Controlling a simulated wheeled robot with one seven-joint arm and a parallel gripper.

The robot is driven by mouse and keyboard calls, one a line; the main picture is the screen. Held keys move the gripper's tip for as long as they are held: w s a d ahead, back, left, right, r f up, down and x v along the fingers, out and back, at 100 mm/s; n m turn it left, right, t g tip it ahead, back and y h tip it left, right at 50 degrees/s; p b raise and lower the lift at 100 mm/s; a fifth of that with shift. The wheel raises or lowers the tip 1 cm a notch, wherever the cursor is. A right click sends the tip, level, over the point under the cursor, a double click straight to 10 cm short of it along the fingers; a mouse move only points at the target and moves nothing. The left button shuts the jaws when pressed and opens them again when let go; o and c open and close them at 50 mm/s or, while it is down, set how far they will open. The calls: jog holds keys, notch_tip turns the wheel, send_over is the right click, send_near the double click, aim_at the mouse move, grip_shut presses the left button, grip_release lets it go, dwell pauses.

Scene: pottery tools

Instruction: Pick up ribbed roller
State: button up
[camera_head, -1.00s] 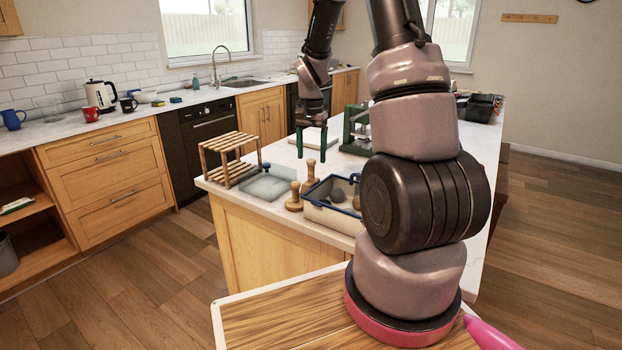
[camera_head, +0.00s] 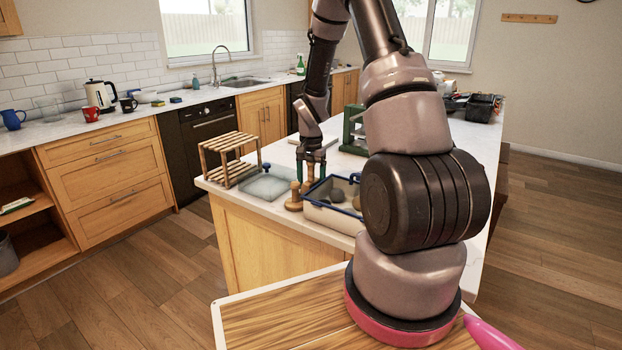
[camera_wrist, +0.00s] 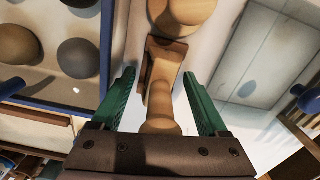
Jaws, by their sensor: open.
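My gripper (camera_head: 311,176) is open and low over the island counter, beside the blue-rimmed tray. In the wrist view, the green fingers of my gripper (camera_wrist: 159,78) stand on either side of a wooden tool (camera_wrist: 162,80) with a rounded near end. The tool lies between them with gaps at both sides. I cannot make out ribs on it, so I cannot tell if it is the ribbed roller. A second, rounder wooden tool (camera_wrist: 188,10) shows beyond it. In the head view, a wooden tool with a round base (camera_head: 293,199) stands just left of the fingers.
The blue-rimmed tray (camera_head: 327,217) holds grey and dark balls, close to my gripper's right. A pale translucent board (camera_head: 264,188) and a wooden slatted rack (camera_head: 230,160) lie to the left. A green frame (camera_head: 352,130) stands behind.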

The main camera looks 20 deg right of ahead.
jog(key=shift+c, duration=0.4)
grip_shut()
